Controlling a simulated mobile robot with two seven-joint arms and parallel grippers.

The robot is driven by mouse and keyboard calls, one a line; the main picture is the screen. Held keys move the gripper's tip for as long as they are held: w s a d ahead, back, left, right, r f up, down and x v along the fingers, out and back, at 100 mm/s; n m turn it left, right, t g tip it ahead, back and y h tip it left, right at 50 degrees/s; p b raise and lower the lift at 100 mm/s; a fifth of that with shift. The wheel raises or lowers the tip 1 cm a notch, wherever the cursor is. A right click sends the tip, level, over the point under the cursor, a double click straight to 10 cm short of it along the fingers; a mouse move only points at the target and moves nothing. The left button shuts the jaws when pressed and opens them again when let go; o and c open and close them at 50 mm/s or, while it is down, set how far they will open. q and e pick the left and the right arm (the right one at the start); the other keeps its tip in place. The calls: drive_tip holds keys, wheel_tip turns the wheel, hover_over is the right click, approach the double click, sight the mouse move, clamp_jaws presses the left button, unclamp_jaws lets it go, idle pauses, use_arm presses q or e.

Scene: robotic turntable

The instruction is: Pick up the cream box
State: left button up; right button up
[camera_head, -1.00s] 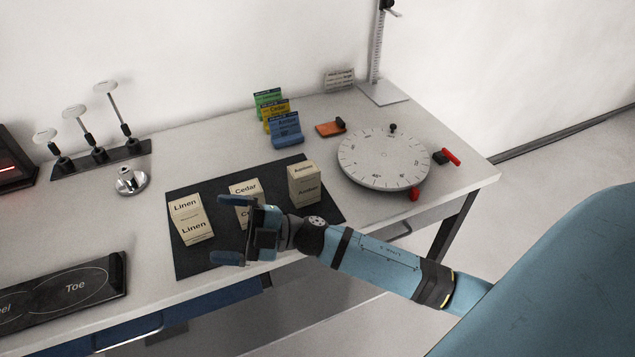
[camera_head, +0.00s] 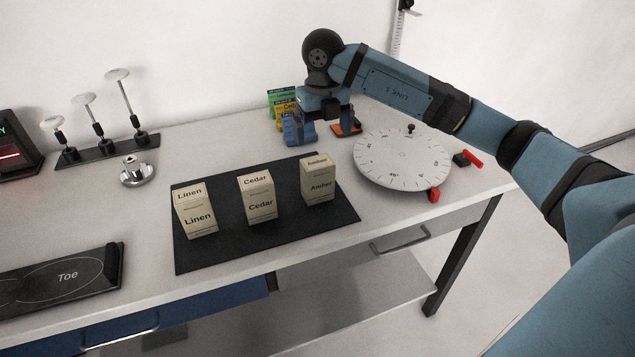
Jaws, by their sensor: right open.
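Three cream boxes stand upright on a dark mat (camera_head: 215,257). The Linen box (camera_head: 197,215) is at the left, the Cedar box (camera_head: 258,200) in the middle and the Amber box (camera_head: 318,182) at the right. My right gripper (camera_head: 324,122) is open and points down, behind and above the Amber box, near the colored cards. It is apart from all three boxes. No cream box is in it. My left gripper is not in view.
Green, yellow and blue cards (camera_head: 284,100) stand at the back, partly hidden by my right gripper. An orange item (camera_head: 346,130) lies beside them. A round dial turntable (camera_head: 402,160) sits to the right. A metal knob (camera_head: 138,172) and a lever panel (camera_head: 108,150) are left.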

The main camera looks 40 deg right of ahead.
sight(318, 175)
wheel_tip(318, 175, down, 7)
drive_tip(key=shift+f, duration=0.2)
drive_tip(key=f, duration=0.5)
drive_tip(key=shift+w+a+f+p, duration=0.25)
drive_tip(key=shift+a+f+p, duration=0.05)
drive_tip(key=shift+a+p, duration=0.1)
drive_tip(key=c, duration=1)
